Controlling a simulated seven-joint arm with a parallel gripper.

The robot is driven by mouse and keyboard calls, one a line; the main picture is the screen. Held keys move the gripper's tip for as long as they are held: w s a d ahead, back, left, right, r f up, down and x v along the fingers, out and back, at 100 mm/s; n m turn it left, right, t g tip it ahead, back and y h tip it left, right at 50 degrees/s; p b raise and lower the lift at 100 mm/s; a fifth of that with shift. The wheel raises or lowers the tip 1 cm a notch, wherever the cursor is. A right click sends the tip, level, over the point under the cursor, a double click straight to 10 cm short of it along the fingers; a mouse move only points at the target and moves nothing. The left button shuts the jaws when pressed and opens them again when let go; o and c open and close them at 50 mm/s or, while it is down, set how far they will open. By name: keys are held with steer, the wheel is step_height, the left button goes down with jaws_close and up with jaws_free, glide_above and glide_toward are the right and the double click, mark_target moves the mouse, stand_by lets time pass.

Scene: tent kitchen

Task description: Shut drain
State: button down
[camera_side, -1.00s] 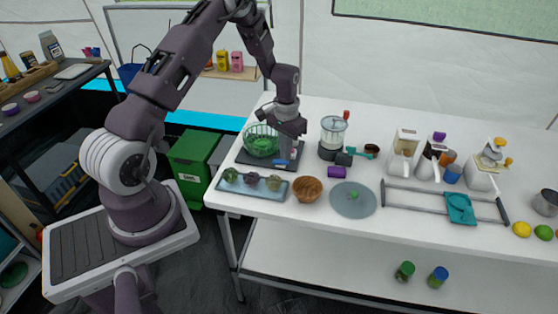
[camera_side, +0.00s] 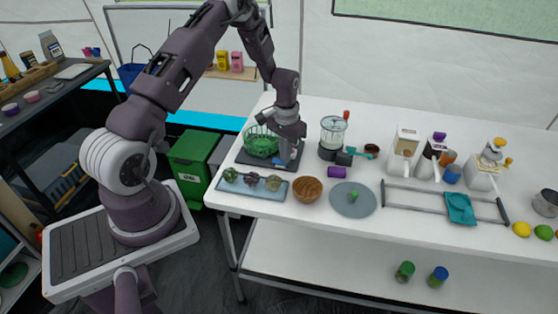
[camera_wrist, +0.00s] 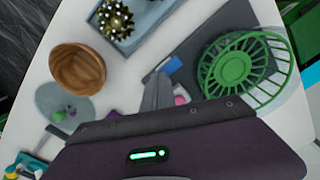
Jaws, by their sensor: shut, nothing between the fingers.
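A dark base board (camera_side: 249,160) lies at the table's left end, and a green basket (camera_side: 262,146) stands on it. A small blue piece (camera_side: 279,162) sits at the board's front edge, perhaps the drain's lever; whether the drain is open cannot be told. In the wrist view the basket (camera_wrist: 236,68), the blue piece (camera_wrist: 173,65) and a small pink part (camera_wrist: 180,100) show. My gripper (camera_side: 286,163) points down beside the basket, close to the blue piece. Its fingers (camera_wrist: 157,92) are shut and empty; contact with the blue piece cannot be told.
A blue-grey tray (camera_side: 232,186) with several dark, ball-like items, a wooden bowl (camera_side: 307,190) and a round grey plate (camera_side: 353,199) stand in front. A blender (camera_side: 332,135) and a purple cylinder (camera_side: 337,172) are to the right. A green bin (camera_side: 190,160) is left of the table.

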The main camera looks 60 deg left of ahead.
steer(key=shift+r, duration=3.45)
steer(key=s+d+r+t, duration=0.1)
steer(key=s+d+r, duration=0.1)
steer(key=d+r, duration=0.35)
steer(key=s+d+r+m+t, duration=0.1)
steer(key=s+d+r, duration=0.15)
steer(key=r, duration=0.55)
steer(key=s+d+r+t, duration=0.1)
steer(key=s+d+r, duration=0.25)
steer(key=r, duration=0.25)
steer(key=s+d+r+m+t, duration=0.1)
steer(key=s+d, duration=0.3)
steer(key=s, duration=0.4)
steer(key=s+d+r+m+t, duration=0.1)
steer(key=s+d+r, duration=0.3)
steer(key=s, duration=0.5)
steer(key=shift+s+d+r+t, duration=0.15)
steer(key=shift+s+d+t, duration=0.1)
steer(key=shift+d+t, duration=0.05)
